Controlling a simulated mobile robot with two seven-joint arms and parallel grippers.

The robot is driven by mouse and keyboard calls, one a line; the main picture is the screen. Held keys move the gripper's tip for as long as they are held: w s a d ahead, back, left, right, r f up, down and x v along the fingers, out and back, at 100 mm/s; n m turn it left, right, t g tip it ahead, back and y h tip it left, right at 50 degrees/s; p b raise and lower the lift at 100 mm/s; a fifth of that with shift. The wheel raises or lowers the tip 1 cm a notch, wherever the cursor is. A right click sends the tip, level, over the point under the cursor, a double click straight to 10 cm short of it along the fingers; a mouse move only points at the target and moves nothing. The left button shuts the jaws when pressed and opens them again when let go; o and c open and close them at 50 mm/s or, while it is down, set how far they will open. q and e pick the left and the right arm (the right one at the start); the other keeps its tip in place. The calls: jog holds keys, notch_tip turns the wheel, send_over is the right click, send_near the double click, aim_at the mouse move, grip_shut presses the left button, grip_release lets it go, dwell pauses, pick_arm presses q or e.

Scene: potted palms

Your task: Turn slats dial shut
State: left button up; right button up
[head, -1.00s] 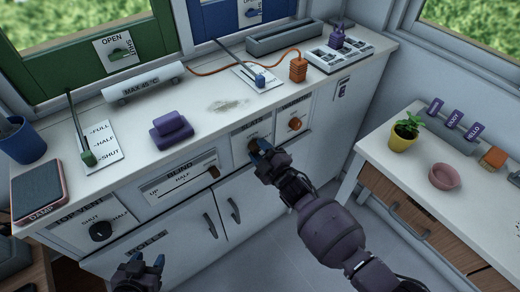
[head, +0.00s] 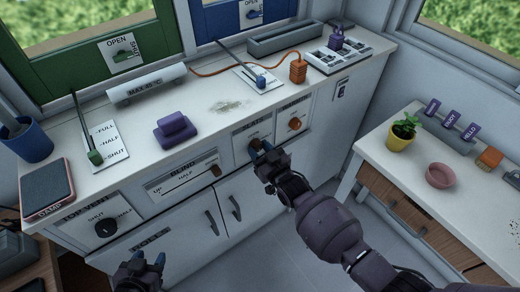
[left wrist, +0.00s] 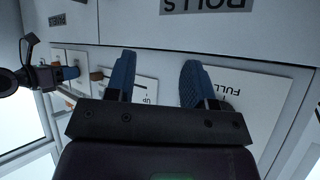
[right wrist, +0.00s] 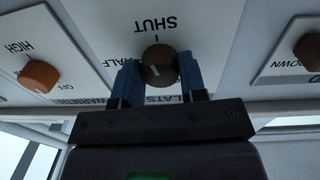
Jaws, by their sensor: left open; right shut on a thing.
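The slats dial (right wrist: 158,65) is a round brown knob with a short white mark, on a white panel printed SHUT above it and HALF to its left in the right wrist view. Which word the mark points to is unclear. My right gripper (right wrist: 158,82) has its blue fingers on both sides of the knob, shut on it. In the head view the right gripper (head: 260,152) is at the cabinet front and mostly hides the dial. My left gripper (head: 148,268) is open and empty, low before the cabinet; it also shows in the left wrist view (left wrist: 152,85).
An orange warming knob (head: 295,124) is just right of the slats panel. The blind slider knob (head: 215,170) is to its left, and the black top vent dial (head: 106,228) is further left. A side table (head: 385,190) stands at right.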

jog(key=shift+m, duration=1.1)
pick_arm(q)
jog(key=shift+w+r, duration=0.15)
jog(key=shift+w, duration=0.2)
pick_arm(e)
jog(key=shift+m, duration=0.3)
jog(key=o, duration=0.9)
pick_arm(q)
jog(key=shift+s, duration=0.5)
pick_arm(e)
jog(key=shift+s, duration=0.1)
pick_arm(q)
jog(key=shift+w+r+p, duration=0.35)
jog(key=shift+r+p, duration=0.2)
jog(key=shift+p, duration=0.05)
pick_arm(e)
jog(key=v, duration=1)
jog(key=shift+s+d+r, duration=0.15)
jog(key=shift+s, duration=0.1)
